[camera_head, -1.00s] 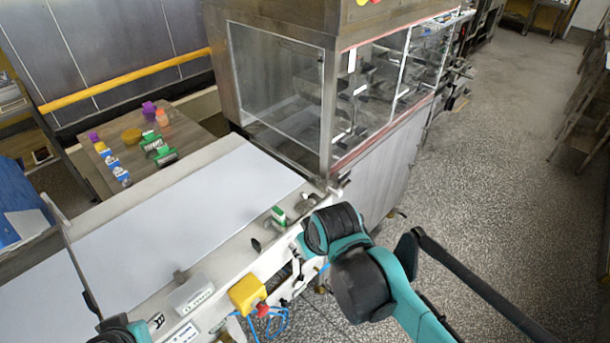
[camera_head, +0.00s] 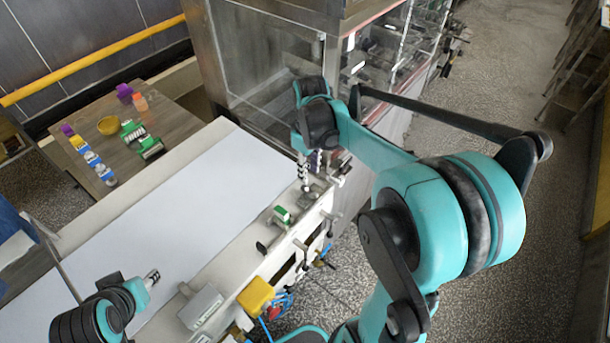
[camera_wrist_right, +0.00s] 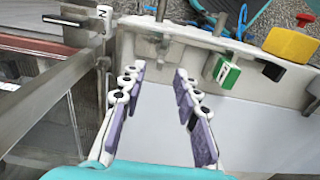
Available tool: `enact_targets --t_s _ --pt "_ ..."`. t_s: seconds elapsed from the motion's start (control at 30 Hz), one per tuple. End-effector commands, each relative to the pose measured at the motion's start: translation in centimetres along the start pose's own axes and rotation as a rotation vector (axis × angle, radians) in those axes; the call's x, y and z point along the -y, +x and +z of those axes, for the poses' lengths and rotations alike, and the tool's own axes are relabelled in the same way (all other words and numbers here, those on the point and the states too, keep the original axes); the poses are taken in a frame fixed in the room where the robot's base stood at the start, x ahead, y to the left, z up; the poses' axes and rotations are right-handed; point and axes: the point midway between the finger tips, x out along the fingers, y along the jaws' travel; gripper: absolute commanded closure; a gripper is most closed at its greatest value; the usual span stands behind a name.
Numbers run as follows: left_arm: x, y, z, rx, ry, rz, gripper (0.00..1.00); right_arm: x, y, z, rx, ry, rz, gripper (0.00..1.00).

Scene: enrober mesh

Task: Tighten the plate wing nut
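My right gripper (camera_head: 311,164) points down over the far end of the machine's side rail. The right wrist view shows its two purple-padded fingers (camera_wrist_right: 157,100) apart, with nothing between them. Just beyond the fingertips in that view, a small metal fitting with upright posts (camera_wrist_right: 160,32) sits on the rail. It also shows below the gripper in the head view (camera_head: 312,190). I cannot make out the wing nut itself with certainty. My left gripper (camera_head: 152,278) is at the lower left, over the white belt; its fingers are too small to judge.
The white belt (camera_head: 190,205) is bare. Along the rail are a green-and-white switch (camera_head: 282,216), a yellow box (camera_head: 256,295) and a grey box (camera_head: 200,306). The glass-sided cabinet (camera_head: 265,65) stands close behind the right gripper. A side table (camera_head: 165,120) holds several small coloured items.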

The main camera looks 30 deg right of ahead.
Motion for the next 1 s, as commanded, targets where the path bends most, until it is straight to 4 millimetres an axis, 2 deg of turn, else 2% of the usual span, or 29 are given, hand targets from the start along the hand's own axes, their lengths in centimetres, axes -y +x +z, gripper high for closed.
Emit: enact_targets --t_s 0.4,0.5,0.87,1.0 --pt "0.0 1.6 1.2 0.0 0.0 0.0 0.6 0.0 6.2 0.0 0.002 -0.002 -0.002 0.69" --pt "0.0 1.8 1.4 0.0 0.0 0.0 0.6 0.0 7.2 0.0 0.002 -0.002 -0.002 0.69" --pt "0.0 1.9 1.4 0.0 0.0 0.0 0.6 0.0 7.8 0.1 0.002 -0.002 -0.001 0.69" --pt "0.0 1.9 1.4 0.0 0.0 0.0 0.6 0.0 7.7 0.1 0.002 -0.002 -0.001 1.0"
